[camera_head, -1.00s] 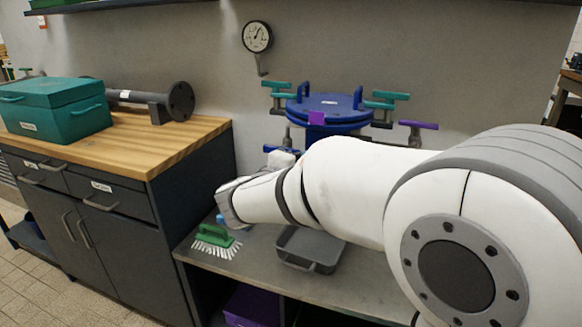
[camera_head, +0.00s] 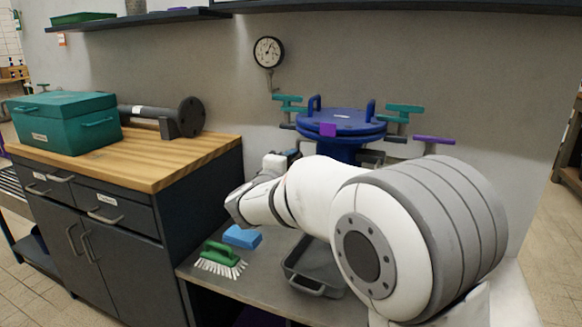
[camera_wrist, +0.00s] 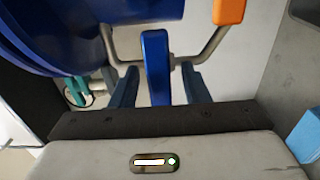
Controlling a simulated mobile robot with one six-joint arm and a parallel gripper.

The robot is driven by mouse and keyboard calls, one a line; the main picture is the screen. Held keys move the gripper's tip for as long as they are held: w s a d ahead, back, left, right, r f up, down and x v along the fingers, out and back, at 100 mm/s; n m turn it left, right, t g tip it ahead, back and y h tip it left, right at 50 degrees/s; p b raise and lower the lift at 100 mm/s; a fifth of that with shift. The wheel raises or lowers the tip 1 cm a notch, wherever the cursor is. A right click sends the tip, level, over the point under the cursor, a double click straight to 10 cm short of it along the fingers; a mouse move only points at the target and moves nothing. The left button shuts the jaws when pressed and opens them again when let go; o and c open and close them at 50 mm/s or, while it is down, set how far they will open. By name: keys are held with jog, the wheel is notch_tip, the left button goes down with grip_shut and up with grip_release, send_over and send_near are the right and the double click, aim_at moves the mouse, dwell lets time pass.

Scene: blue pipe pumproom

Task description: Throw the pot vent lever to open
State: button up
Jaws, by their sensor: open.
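The blue pot (camera_head: 340,121), with a flat lid and two upright handles, stands on the bench by the wall. In the wrist view its blue side (camera_wrist: 90,22) fills the upper left. A blue lever (camera_wrist: 156,62) on a grey metal stem hangs between the fingers of my gripper (camera_wrist: 160,88). The fingers are apart, one on each side of it; I cannot tell whether either touches it. An orange grip (camera_wrist: 229,11) shows at upper right. A purple lever (camera_head: 434,140) is right of the pot. No readable label shows which is the vent lever. My arm hides the pot's lower part.
Teal clamp handles (camera_head: 404,108) stick out around the lid. A gauge (camera_head: 268,51) hangs on the wall. A green brush (camera_head: 218,254), a blue sponge (camera_head: 242,236) and a grey tray (camera_head: 318,268) are on the bench. A wooden-topped cabinet (camera_head: 150,161) stands left.

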jog(key=shift+c, duration=0.2)
grip_shut()
jog(key=shift+n, duration=0.3)
jog(key=n+p, duration=0.1)
jog(key=n, duration=0.3)
jog(key=n+p, duration=0.2)
jog(key=n, duration=0.2)
jog(key=shift+r+n, duration=0.1)
jog(key=shift+n, duration=0.3)
jog(key=n+p, duration=0.4)
jog(key=n, duration=0.1)
jog(key=shift+n+p, duration=1.25)
jog(key=shift+n, duration=0.85)
